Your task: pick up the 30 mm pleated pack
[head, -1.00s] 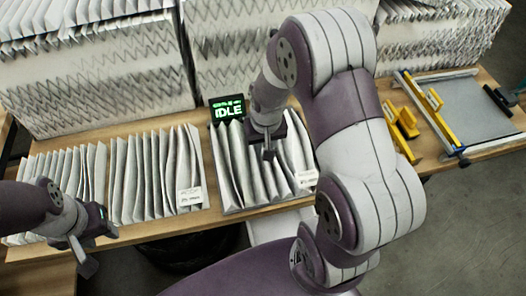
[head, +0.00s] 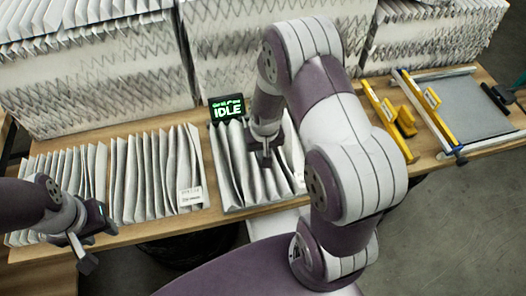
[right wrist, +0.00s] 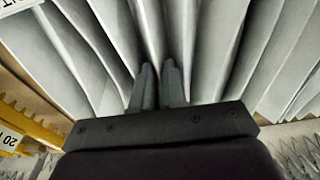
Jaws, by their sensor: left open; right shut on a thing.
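Three white pleated packs stand on the wooden bench in the head view: a left one (head: 62,190), a middle one (head: 140,180) and a right one (head: 228,172). The middle pack bears a small label (head: 190,196), too small to read; which pack is 30 mm I cannot tell. My right gripper (head: 265,160) is over the right pack. In the right wrist view its fingers (right wrist: 158,75) are close together, shut on a pleat of this pack (right wrist: 205,50). My arm hides the pack's right end. My left gripper (head: 83,254) is open and empty at the bench's front edge.
A display (head: 227,108) reading IDLE stands behind the right pack. Large pleated blocks (head: 90,75) line the back. To the right lie yellow tools (head: 404,121) and a framed grey board (head: 462,105). Floor (head: 450,220) is clear at the lower right.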

